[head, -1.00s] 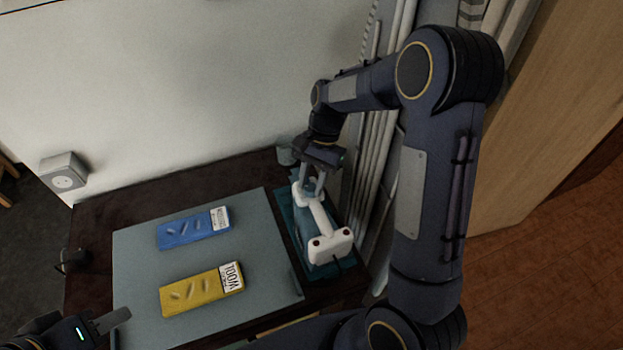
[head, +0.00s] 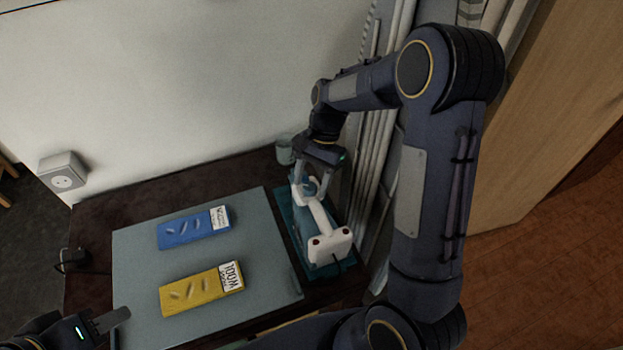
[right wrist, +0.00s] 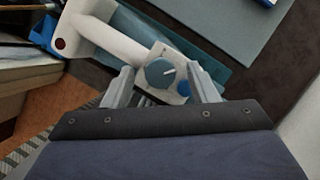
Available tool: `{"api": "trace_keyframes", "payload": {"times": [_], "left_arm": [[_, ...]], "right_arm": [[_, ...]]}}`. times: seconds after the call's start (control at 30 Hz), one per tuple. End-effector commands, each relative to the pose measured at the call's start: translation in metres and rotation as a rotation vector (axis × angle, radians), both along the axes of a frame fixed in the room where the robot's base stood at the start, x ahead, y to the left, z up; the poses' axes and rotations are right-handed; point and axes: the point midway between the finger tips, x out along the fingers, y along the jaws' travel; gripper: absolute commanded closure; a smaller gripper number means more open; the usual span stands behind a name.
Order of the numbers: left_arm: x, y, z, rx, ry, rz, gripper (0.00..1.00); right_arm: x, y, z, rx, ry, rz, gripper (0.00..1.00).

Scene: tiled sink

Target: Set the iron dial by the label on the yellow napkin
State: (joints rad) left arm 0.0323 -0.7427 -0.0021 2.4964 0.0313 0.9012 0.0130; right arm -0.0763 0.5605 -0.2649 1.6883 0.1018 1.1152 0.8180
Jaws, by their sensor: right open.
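The yellow napkin (head: 200,291) lies on the grey mat, its white label (head: 231,276) reading WOOL. The blue napkin (head: 188,231) lies behind it; its white label (head: 219,217) is too small to read. The white and teal iron (head: 322,225) is on a teal rest to the right of the mat. In the right wrist view the round teal dial (right wrist: 160,73) has a white pointer line. My right gripper (head: 312,197) is open, with its fingers on either side of the dial, apart from it. My left gripper (head: 122,317) is at the lower left, only partly in view.
The grey mat (head: 130,258) covers much of the dark table (head: 95,216). A small cup (head: 284,151) stands behind the iron. A wall socket (head: 63,172) is at the left. Pale upright pipes or curtain folds (head: 372,190) stand close to the iron's right.

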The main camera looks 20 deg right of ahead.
Motion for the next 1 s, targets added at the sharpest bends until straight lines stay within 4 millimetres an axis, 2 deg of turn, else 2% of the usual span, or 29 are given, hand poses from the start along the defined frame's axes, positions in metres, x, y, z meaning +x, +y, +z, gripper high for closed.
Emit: {"api": "trace_keyframes", "payload": {"times": [0.17,0.4,0.53,1.0], "left_arm": [[0.000,0.000,0.000,0.000,0.000,0.000,0.64],[0.000,0.000,-0.001,0.000,0.000,0.000,0.64],[0.000,0.000,-0.001,0.000,0.000,0.000,0.64],[0.000,0.000,0.000,0.000,0.000,0.000,0.64]], "right_arm": [[0.004,-0.005,0.014,0.000,-0.005,-0.001,0.47],[0.012,-0.018,0.052,-0.001,-0.005,-0.002,0.47],[0.016,-0.023,0.066,0.000,-0.003,-0.001,0.47],[0.016,-0.024,0.072,-0.005,-0.012,0.025,0.47]]}}
